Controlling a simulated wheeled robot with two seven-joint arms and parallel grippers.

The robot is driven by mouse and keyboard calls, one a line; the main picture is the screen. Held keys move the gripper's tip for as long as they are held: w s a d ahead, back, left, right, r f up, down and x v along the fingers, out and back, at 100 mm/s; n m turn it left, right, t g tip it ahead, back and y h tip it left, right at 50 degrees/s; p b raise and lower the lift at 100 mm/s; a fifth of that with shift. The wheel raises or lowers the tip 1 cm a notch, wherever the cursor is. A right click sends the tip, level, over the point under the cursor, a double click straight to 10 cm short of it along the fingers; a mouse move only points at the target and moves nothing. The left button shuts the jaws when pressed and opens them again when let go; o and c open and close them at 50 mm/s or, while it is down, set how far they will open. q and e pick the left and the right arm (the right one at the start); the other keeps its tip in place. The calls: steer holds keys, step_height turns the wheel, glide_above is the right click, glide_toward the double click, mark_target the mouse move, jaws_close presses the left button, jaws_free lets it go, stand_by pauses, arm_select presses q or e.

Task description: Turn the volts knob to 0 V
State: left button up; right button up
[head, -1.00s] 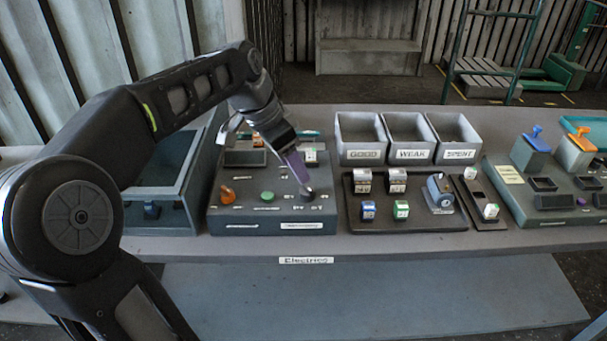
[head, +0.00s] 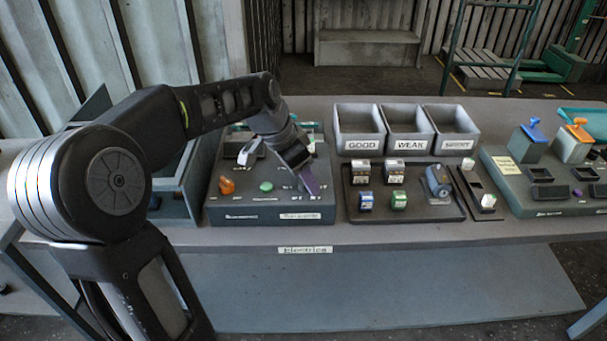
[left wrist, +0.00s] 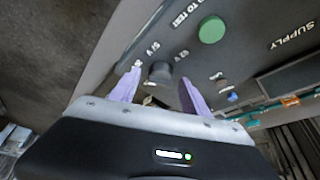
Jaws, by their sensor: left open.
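The volts knob (left wrist: 158,72) is a small dark round knob on the grey supply panel (left wrist: 130,15), with small white volt marks around it. My left gripper (left wrist: 159,77) is open, with one purple finger on each side of the knob. I cannot tell whether either finger touches it, and the knob's pointer is not clear. In the head view my left gripper (head: 309,180) reaches down to the right front part of the supply box (head: 260,216) and hides the knob. My right gripper is not in view.
A green button (head: 266,187) and an orange knob (head: 226,185) sit left on the same panel. An open grey case (head: 175,205) stands to its left. A dark tray (head: 430,212) with several small blocks lies to its right, with three labelled bins (head: 360,146) behind.

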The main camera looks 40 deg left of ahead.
arm_select(q)
jaws_close()
stand_by(0.7)
